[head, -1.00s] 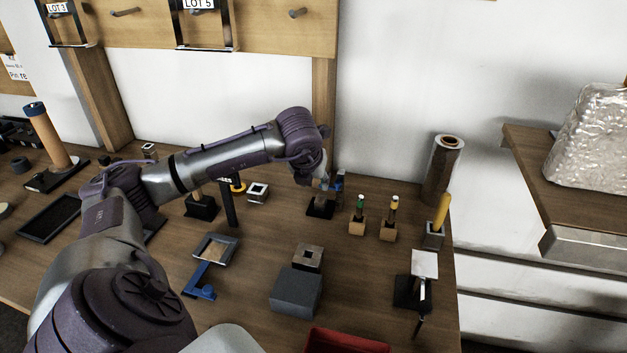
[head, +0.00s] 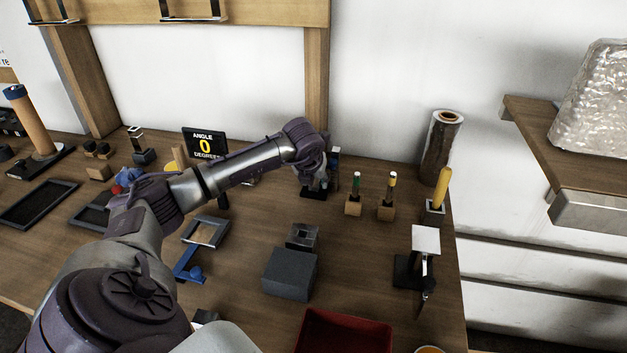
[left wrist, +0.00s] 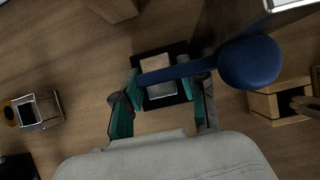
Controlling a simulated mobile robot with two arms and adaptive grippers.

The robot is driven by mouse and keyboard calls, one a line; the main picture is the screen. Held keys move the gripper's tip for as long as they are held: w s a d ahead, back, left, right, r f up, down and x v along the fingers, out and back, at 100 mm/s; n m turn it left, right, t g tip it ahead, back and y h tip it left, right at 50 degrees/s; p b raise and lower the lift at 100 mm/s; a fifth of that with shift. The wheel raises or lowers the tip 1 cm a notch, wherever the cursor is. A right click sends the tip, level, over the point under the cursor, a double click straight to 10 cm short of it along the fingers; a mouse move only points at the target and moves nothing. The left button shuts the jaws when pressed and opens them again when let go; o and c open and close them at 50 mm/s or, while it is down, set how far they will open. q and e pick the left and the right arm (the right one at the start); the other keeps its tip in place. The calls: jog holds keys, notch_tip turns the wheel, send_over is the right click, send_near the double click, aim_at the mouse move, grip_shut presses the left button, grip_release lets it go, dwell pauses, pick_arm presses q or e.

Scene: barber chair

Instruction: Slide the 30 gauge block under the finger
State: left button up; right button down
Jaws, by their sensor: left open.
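My left gripper (head: 318,182) reaches down at the back of the bench over a small dark base (head: 312,194). In the left wrist view the teal fingers (left wrist: 163,105) are open, one on each side of a bright metal piece on the dark base (left wrist: 178,50). A blue bar with a round end (left wrist: 250,62) crosses above that piece, between the fingers; it may be the finger. No 30 marking is legible, so I cannot tell which piece is the 30 gauge block. I cannot see the fingers touching anything. My right gripper is not in view.
Two wooden blocks with upright tools (head: 354,207) (head: 387,210) stand just right of the gripper. A sign reading ANGLE 0 DEGREES (head: 205,144) stands behind my arm. A grey block (head: 290,275) and a red tray (head: 343,335) are nearer.

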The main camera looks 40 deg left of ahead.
pick_arm(q)
grip_shut()
jog(key=shift+o, duration=1.6)
grip_release()
jog(key=shift+r, duration=0.1)
jog(key=v, duration=1.2)
jog(key=shift+a, duration=0.15)
